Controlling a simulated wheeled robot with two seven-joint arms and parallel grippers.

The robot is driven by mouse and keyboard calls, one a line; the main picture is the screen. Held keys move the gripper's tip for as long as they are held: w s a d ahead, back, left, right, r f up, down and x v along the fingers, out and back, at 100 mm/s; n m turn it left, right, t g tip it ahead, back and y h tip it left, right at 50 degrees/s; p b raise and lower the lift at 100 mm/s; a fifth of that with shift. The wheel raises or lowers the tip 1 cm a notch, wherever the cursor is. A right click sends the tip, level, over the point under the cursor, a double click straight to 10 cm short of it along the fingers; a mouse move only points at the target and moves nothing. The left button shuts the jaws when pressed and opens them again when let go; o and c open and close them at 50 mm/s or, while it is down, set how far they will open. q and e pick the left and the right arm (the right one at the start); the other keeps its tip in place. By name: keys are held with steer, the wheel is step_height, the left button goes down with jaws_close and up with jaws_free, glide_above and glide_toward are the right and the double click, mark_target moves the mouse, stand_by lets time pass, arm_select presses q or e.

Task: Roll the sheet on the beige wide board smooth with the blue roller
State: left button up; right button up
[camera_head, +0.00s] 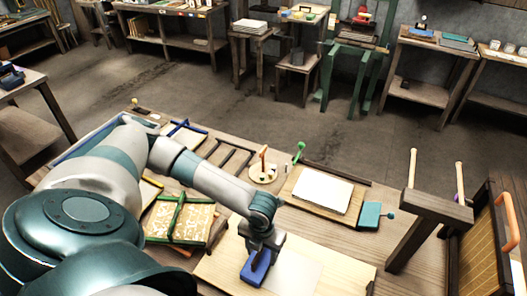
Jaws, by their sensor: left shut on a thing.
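The beige wide board (343,272) lies on the table at the bottom middle, partly cut off by the picture's lower edge. A pale sheet (297,272) lies flat on it. My left gripper (259,254) is over the left part of the board, shut on the blue roller (256,268). The roller is at the left edge of the sheet; I cannot tell whether it touches the sheet or the board. The fingertips are partly hidden by the gripper body. My right gripper does not show.
A board with a white stack (322,190) lies behind the beige board, with a teal block (370,215) beside it. A wooden stand (430,207) and a framed mould (483,245) stand right.

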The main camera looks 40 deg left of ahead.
arm_select(q)
steer(key=shift+s+a+f, duration=0.1)
steer(key=shift+s+f, duration=0.05)
steer(key=shift+s, duration=0.05)
steer(key=shift+w+d+p, duration=0.1)
steer(key=shift+d+p, duration=0.3)
steer(key=shift+d, duration=0.3)
steer(key=shift+c, duration=0.3)
steer(key=shift+w+d, duration=0.2)
steer(key=shift+d, duration=0.25)
steer(key=shift+c, duration=0.2)
steer(key=shift+d, duration=0.15)
steer(key=shift+w+d+r+p, duration=0.1)
steer(key=shift+w+d+p, duration=0.15)
steer(key=shift+d, duration=0.2)
steer(key=shift+w+d+r+p, duration=0.1)
steer(key=shift+w+d+p, duration=0.05)
steer(key=shift+d+p, duration=0.2)
steer(key=shift+d, duration=0.1)
